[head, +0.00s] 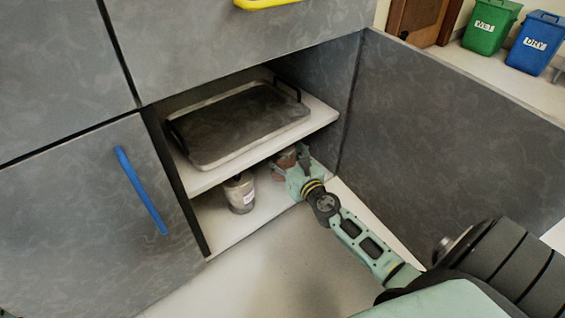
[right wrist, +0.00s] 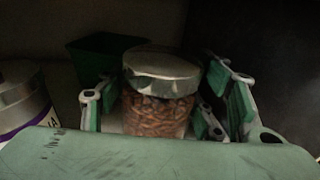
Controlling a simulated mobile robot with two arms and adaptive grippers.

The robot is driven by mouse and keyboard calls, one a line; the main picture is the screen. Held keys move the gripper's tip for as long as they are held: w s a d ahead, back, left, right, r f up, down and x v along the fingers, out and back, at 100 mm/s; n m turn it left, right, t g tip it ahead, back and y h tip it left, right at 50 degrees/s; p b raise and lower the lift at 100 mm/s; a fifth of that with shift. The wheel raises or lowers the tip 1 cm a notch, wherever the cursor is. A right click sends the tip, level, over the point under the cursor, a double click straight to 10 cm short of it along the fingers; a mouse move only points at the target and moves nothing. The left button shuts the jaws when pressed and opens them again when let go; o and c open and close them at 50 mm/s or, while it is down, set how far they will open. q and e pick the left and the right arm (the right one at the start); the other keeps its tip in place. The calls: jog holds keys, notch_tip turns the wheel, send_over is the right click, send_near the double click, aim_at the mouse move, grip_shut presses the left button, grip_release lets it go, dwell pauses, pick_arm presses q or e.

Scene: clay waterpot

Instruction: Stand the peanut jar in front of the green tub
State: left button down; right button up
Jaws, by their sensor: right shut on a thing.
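The peanut jar (right wrist: 158,115), a clear jar of brown nuts with a silvery lid, stands upright between the fingers of my right gripper (right wrist: 160,112) in the right wrist view. The gripper is shut on it. In the head view the peanut jar (head: 284,160) is partly hidden by my right gripper (head: 294,163), which reaches into the lower shelf of the cabinet. The dark green tub (right wrist: 90,50) is behind and to the left of the jar in the right wrist view, partly hidden by the jar. I cannot make out the tub in the head view. My left gripper is not in view.
Another lidded jar (head: 240,193) with a pale label stands on the lower shelf, left of my gripper; it also shows in the right wrist view (right wrist: 18,95). A tray (head: 205,163) lies on the shelf above. An open door panel (head: 450,135) bounds the right side.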

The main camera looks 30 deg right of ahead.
notch_tip(320, 180, down, 2)
jog(key=shift+b, duration=0.45)
jog(key=shift+w+f, duration=0.15)
jog(key=shift+w, duration=0.05)
jog(key=o, duration=1.7)
jog(key=s, duration=0.4)
jog(key=s+a, duration=0.1)
jog(key=s, duration=0.7)
jog(key=shift+a+r, duration=0.2)
jog(key=shift+r, duration=0.15)
